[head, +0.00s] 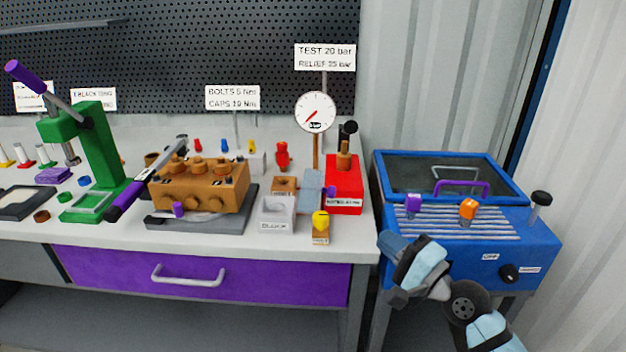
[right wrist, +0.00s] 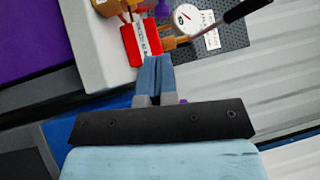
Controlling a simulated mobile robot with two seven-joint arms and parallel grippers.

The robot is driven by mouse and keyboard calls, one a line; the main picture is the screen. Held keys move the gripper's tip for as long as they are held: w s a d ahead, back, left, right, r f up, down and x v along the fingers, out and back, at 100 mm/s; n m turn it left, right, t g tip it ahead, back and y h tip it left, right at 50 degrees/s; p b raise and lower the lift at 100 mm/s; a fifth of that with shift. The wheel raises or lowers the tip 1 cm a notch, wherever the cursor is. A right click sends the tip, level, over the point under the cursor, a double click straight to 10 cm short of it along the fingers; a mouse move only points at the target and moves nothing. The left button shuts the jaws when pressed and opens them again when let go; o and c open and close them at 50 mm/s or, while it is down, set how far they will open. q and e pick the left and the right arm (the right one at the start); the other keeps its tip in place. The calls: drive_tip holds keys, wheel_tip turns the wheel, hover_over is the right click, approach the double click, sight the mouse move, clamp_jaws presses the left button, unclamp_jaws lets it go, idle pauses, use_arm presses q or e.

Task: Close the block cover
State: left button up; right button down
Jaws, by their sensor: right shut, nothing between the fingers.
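The brown pump block (head: 205,185) sits on a dark grey base on the bench, with several round caps on top. A grey holder labelled BLOCK (head: 278,215) stands to its right, and a grey-blue plate (head: 311,185) is between it and the red box (head: 343,190). I cannot tell which part is the block cover. My right gripper (head: 388,243) is shut and empty in front of the blue machine's left side. In the right wrist view its fingers (right wrist: 152,65) are together, pointing toward the red box (right wrist: 140,40). My left gripper is not in view.
The blue machine (head: 480,235) has a framed dark lid with a purple handle (head: 460,188). A pressure gauge (head: 315,112) stands behind the red box. A green press (head: 95,155) is at left. A purple drawer (head: 200,279) is under the bench, shut.

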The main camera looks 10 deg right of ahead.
sight(317, 193)
drive_tip(key=shift+m, duration=0.9)
drive_tip(key=x, duration=0.3)
drive_tip(key=r+x, duration=0.1)
drive_tip(key=x, duration=0.6)
drive_tip(key=shift+w+d+r, duration=0.25)
drive_tip(key=shift+w, duration=0.05)
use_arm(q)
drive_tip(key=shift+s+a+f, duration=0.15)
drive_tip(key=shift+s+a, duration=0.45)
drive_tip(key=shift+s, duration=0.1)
use_arm(e)
drive_tip(key=shift+w+a+r, duration=0.15)
drive_tip(key=shift+a, duration=0.45)
drive_tip(key=shift+w+a+r, duration=0.15)
drive_tip(key=shift+a, duration=0.5)
drive_tip(key=shift+w+a+r, duration=0.15)
drive_tip(key=shift+w+a, duration=0.05)
drive_tip(key=shift+a, duration=0.4)
